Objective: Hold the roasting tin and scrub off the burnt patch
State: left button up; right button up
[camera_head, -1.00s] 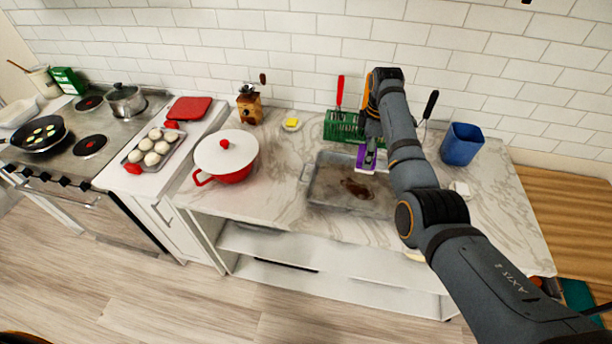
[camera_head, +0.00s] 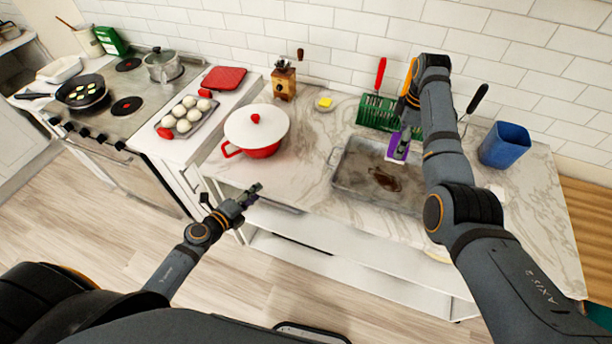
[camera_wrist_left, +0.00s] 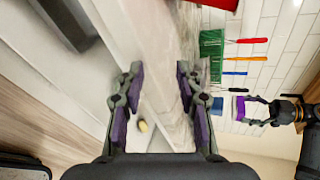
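The grey roasting tin (camera_head: 346,178) lies on the marble counter with a dark brown burnt patch (camera_head: 384,180) on its floor. My left gripper (camera_head: 247,197) is in front of the counter, left of the tin and apart from it. The left wrist view shows this gripper (camera_wrist_left: 157,98) open, with nothing between its fingers. My right gripper (camera_head: 403,140) is over the tin's back part, shut on a purple and white scrubber (camera_head: 393,154). The scrubber also shows in the left wrist view (camera_wrist_left: 240,108). I cannot tell whether it touches the tin.
A red pot with a white lid (camera_head: 256,128) stands left of the tin. A green rack (camera_head: 376,112) with utensils is behind it, and a blue cup (camera_head: 505,146) is to its right. A yellow item (camera_head: 324,103) lies near the wall. Open shelves (camera_head: 330,262) are below the counter.

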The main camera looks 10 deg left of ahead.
pick_arm(q)
jog(key=w+d+r+m, duration=0.2)
jog(key=d+m, duration=0.1)
jog(key=d, duration=0.2)
jog(key=w+d+r+m, duration=0.2)
jog(key=d+m, duration=0.1)
jog(key=d, duration=0.2)
jog(key=w+d+r+m+h, duration=0.1)
jog(key=w+d+r+m, duration=0.1)
jog(key=d, duration=0.3)
jog(key=shift+w+d+m, duration=0.15)
jog(key=shift+d+m, duration=0.1)
jog(key=shift+m, duration=0.45)
jog(key=x, duration=1.2)
jog(key=shift+a+f, duration=0.1)
jog(key=shift+f, duration=0.05)
grip_shut()
jog(key=shift+c, duration=0.8)
grip_release()
grip_shut()
